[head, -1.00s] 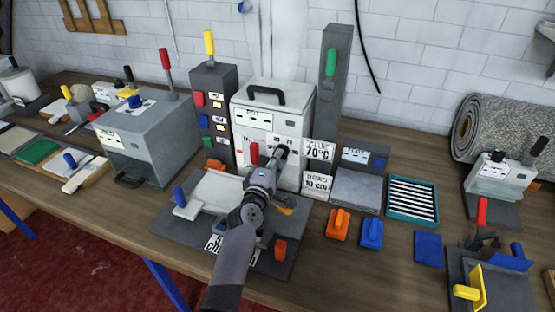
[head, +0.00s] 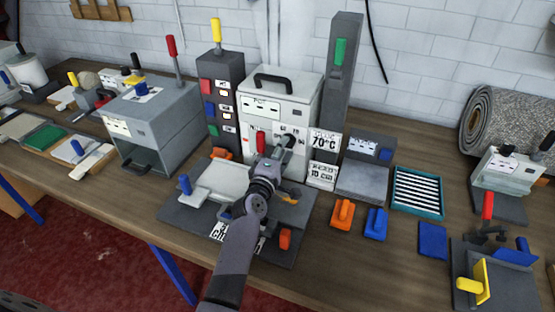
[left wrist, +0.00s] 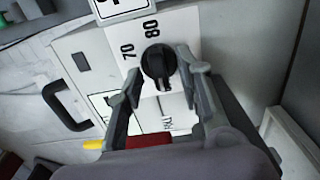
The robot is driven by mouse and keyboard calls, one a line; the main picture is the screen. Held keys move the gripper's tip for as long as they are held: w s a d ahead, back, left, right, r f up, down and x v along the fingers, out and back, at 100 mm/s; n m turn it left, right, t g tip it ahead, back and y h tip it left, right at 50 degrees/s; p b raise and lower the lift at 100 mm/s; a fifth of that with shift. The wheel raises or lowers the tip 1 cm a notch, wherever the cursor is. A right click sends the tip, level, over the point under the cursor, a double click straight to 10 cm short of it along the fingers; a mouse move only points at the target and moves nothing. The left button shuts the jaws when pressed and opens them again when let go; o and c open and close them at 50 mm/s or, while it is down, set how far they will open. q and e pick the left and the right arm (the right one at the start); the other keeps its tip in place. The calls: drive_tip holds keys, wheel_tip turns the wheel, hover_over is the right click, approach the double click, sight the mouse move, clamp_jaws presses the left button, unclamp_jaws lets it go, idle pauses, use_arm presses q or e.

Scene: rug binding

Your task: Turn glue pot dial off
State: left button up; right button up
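The glue pot (head: 288,92) is a white box with a black top handle and a "POT" label, standing at the back of the bench. Its black round dial (left wrist: 158,62) shows in the left wrist view beside the printed numbers 70 and 80. The dial's bar points roughly towards the bottom of that view. My left gripper (head: 286,147) is at the pot's front, by the dial. In the left wrist view its fingers (left wrist: 160,78) are spread on either side of the dial; I cannot tell whether they touch it. My right gripper is not in view.
A red handle (head: 260,141) stands just left of the dial. A dark column with colored switches (head: 222,100) is left of the pot, and a tall grey post (head: 342,85) is right. Signs reading 70°C (head: 325,143) and 10 cm stand close on the right.

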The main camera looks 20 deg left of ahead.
use_arm(q)
drive_tip(key=s, duration=1.1)
drive_tip(key=shift+s+a, duration=0.2)
drive_tip(key=shift+s, duration=0.05)
drive_tip(key=shift+f, duration=0.1)
